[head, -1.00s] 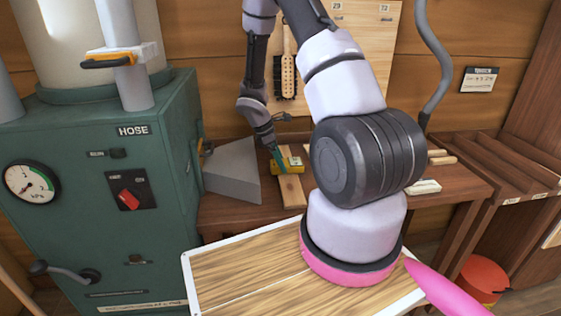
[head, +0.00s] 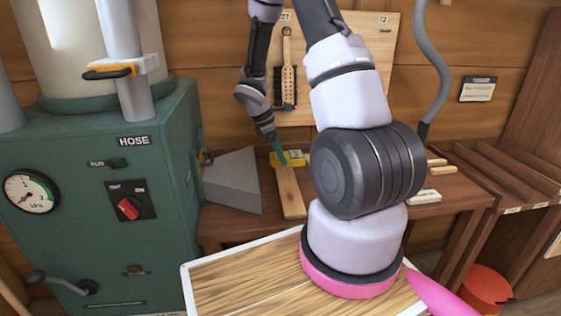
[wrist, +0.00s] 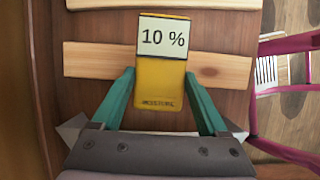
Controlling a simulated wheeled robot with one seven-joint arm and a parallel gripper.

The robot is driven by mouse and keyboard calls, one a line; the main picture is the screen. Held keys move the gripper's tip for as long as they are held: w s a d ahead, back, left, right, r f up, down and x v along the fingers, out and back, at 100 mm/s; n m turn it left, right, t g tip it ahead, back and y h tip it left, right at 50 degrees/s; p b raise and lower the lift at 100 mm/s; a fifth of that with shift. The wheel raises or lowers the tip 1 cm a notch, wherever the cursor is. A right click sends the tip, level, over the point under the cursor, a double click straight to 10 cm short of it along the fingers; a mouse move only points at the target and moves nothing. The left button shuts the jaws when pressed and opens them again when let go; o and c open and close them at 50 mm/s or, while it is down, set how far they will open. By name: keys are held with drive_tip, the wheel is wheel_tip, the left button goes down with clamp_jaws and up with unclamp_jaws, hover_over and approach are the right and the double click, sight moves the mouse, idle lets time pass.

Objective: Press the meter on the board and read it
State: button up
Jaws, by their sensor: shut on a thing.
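The yellow meter (wrist: 160,85) is between the teal fingers of my gripper (wrist: 161,100), which is shut on it. Its white display faces the wrist camera and reads 10 %. The meter overlies a pale wooden board (wrist: 219,70), crossing it; its underside is hidden, so I cannot tell whether it touches. In the head view the meter (head: 293,158) shows at the far end of the board (head: 290,192), with my gripper (head: 280,152) over it.
The board lies on a brown bench (head: 236,226). A grey wedge-shaped hood (head: 232,182) and a green HOSE cabinet (head: 95,190) stand to its left. A brush (head: 288,78) hangs behind. A slatted rack (head: 505,180) and an orange bucket (head: 484,288) are at right.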

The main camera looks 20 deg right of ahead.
drive_tip(key=shift+r, duration=0.6)
drive_tip(key=shift+s, duration=0.1)
idle(0.6)
